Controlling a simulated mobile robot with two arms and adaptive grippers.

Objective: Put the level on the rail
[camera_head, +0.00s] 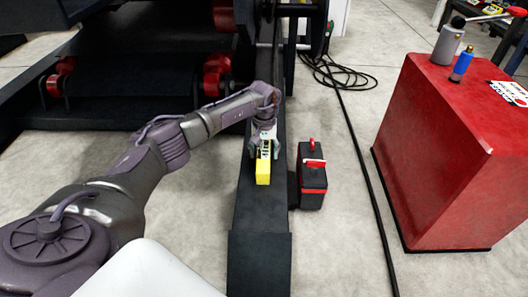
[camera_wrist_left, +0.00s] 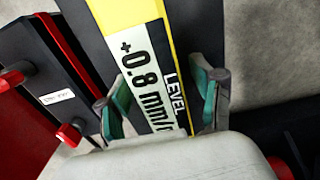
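The level (camera_head: 263,172) is a yellow bar with a white label reading "+0.8 mm/" and "LEVEL"; it also shows in the left wrist view (camera_wrist_left: 135,65). It lies lengthwise over the long dark rail (camera_head: 256,215); I cannot tell whether it rests on it. My left gripper (camera_head: 264,145) is at the far part of the level. In the left wrist view its two green-padded fingers (camera_wrist_left: 161,98) stand on either side of the level, with a narrow dark gap visible on the right side. My right gripper is not in view.
A black case with red latches (camera_head: 312,182) stands just right of the rail. A red cabinet (camera_head: 435,150) with bottles on top is at the right. A black cable (camera_head: 365,165) runs along the floor between. Dark machinery (camera_head: 140,70) fills the back left.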

